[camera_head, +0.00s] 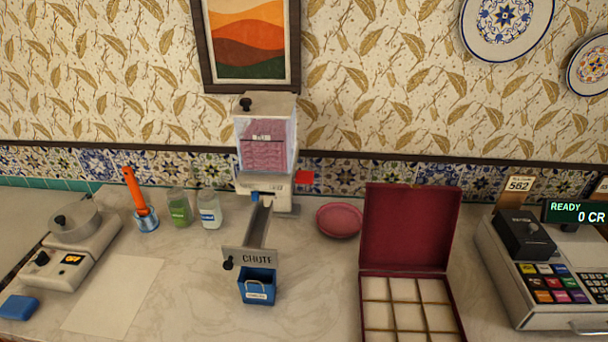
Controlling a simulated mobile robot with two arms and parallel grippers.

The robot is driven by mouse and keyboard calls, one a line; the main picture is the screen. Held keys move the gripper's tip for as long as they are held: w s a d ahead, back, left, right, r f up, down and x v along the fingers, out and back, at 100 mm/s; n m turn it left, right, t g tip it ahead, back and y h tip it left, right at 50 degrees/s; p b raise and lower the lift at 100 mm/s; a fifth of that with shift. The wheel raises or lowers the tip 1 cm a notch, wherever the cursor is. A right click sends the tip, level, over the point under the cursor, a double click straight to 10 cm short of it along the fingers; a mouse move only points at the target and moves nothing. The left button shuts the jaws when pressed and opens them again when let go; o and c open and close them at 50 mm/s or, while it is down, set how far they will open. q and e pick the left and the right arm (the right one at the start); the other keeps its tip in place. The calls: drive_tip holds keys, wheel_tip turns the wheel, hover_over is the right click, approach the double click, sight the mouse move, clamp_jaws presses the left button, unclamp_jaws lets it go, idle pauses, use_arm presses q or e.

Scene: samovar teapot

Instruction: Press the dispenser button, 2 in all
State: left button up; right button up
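The dispenser (265,112) stands upright at the back of the counter, below the framed picture. Its clear hopper holds pink packets (263,152). I cannot tell for sure which of these is the button. A metal chute (258,225) slopes forward from the base to a plate marked CHUTE, with a blue bin (257,287) below it. Neither of my grippers is in view.
An open dark red box (408,230) with compartments and a pink plate (339,219) stand right of the chute. A cash register (545,265) is far right. Two jars (180,208), a scale (70,245) and a paper sheet (113,295) are left. The counter beside the bin is clear.

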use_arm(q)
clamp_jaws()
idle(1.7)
